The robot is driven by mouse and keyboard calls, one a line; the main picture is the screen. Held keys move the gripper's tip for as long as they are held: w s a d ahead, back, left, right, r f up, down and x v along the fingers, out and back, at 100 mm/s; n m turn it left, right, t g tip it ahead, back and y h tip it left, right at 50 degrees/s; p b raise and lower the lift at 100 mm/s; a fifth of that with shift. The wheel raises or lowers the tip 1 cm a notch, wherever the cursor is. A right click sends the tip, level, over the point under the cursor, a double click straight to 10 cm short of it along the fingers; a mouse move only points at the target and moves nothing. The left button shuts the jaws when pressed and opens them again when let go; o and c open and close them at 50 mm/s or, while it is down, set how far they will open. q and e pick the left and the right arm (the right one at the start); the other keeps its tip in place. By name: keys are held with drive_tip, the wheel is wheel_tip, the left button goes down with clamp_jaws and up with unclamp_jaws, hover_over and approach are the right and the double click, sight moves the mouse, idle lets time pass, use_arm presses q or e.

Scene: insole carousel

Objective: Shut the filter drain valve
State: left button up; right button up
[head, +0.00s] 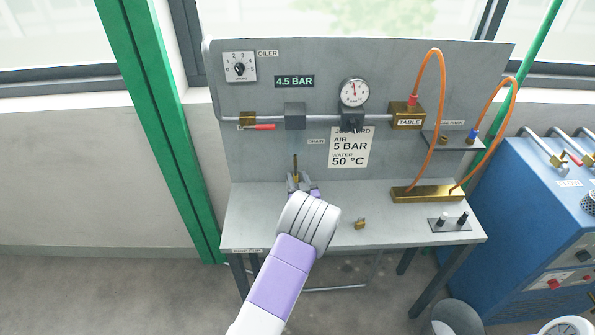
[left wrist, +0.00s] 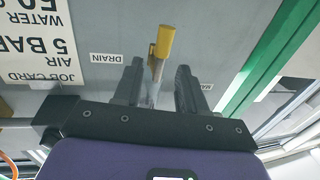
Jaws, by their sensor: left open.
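In the left wrist view the lever (left wrist: 164,42) shows a yellow end on a pale stem. The stem lines up between the two dark fingers of my open left gripper (left wrist: 159,72), with a gap on each side. The yellow end shows past the fingertips. I cannot tell contact. My right gripper is not in view.
The red-handled inlet valve (head: 265,127) is left of the filter. A gauge (head: 354,93), job card (head: 349,147) and brass TABLE block (head: 408,115) are to the right. A brass manifold (head: 429,194) with orange hoses and a small brass piece (head: 361,223) sit on the bench.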

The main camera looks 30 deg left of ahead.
sight(296, 173)
use_arm(q)
drive_tip(key=shift+x, duration=2)
drive_tip(key=shift+c, duration=0.5)
clamp_jaws()
